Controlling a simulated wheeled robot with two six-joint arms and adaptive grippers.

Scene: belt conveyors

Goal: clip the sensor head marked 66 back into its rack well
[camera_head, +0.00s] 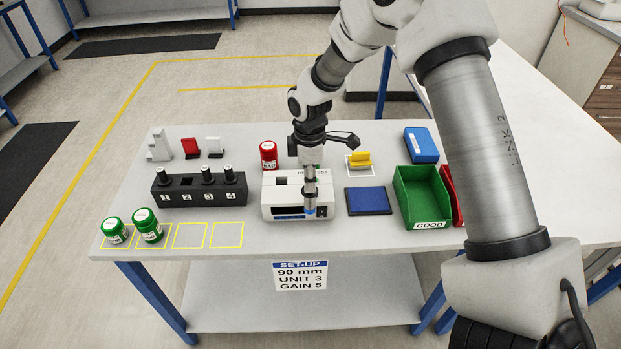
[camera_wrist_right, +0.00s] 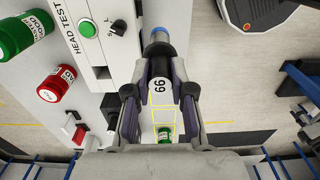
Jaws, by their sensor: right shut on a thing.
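The sensor head marked 66 (camera_wrist_right: 158,85) is between the fingers of my right gripper (camera_wrist_right: 158,92), which is shut on it; its number shows in the right wrist view. In the head view this head (camera_head: 310,197) hangs, grey with a blue band, in front of the white head tester (camera_head: 275,203), below my right gripper (camera_head: 310,168). The black rack (camera_head: 187,198) stands to the left, numbered 1 to 4. Dark heads stand in wells 1, 3 and 4; well 2 (camera_head: 187,181) looks empty. My left gripper is not in view.
A red jar (camera_head: 268,150) stands behind the tester. Green jars (camera_head: 147,227) sit on yellow-outlined squares in front of the rack. A blue pad (camera_head: 368,201) and green GOOD bin (camera_head: 422,209) are to the right. Small red and white stands (camera_head: 213,150) are behind the rack.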

